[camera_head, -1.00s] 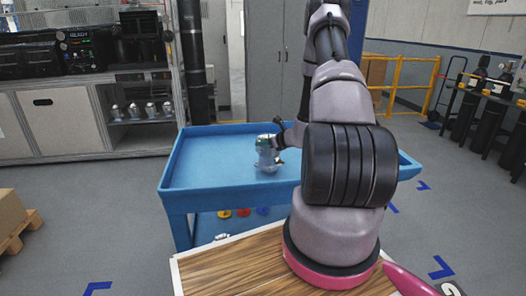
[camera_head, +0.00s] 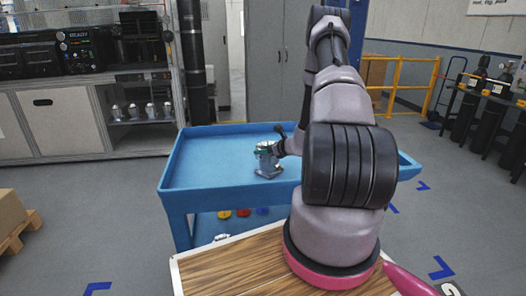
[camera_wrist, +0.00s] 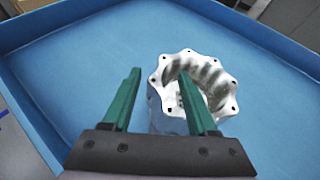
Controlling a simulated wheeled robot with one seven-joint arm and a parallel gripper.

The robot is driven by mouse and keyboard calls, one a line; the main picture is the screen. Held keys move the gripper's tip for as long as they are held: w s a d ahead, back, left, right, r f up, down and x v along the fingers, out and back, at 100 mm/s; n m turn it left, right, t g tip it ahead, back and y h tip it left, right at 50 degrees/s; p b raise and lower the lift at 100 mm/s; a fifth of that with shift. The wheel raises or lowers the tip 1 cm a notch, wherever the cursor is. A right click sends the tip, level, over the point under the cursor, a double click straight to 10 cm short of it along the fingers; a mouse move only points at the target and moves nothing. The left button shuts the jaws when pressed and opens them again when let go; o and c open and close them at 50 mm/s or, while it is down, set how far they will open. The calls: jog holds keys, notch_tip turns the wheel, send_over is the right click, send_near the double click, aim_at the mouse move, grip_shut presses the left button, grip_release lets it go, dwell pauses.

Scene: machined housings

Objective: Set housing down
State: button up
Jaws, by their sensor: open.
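The housing (camera_head: 268,170) is a pale grey-white metal part standing on the blue cart top (camera_head: 205,165), near its front middle. In the wrist view the housing (camera_wrist: 168,122) shows a scalloped flange with small holes around a wide round opening. My gripper (camera_head: 263,149) is at the housing's upper part. In the wrist view my gripper (camera_wrist: 161,80) is open, with two green fingers apart. The left finger is left of the flange, and the right finger overlaps the opening. I cannot tell whether either finger touches the housing. The fingers hide part of its near side.
The cart has a raised rim (camera_head: 172,160), and its top is clear left of the housing. Several coloured parts (camera_head: 243,212) lie on its lower shelf. A wood-topped surface (camera_head: 235,265) stands in front. Several small housings (camera_head: 134,111) stand on a shelf at the back left.

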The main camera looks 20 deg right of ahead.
jog(key=v, duration=1.2)
jog(key=s+a+r+n+g+y, duration=0.3)
jog(key=a+r+n, duration=0.4)
jog(key=a+r, duration=0.35)
jog(key=s+a+r+n+g+y, duration=0.2)
jog(key=s+a+r+n+g, duration=0.1)
jog(key=a+r+n, duration=0.75)
jog(key=s+r+n+t+h, duration=0.1)
jog(key=s+r+n+h, duration=0.6)
jog(key=s+r, duration=0.8)
jog(key=s+n, duration=0.3)
jog(key=shift+s+r, duration=0.3)
jog(key=shift+r, duration=0.05)
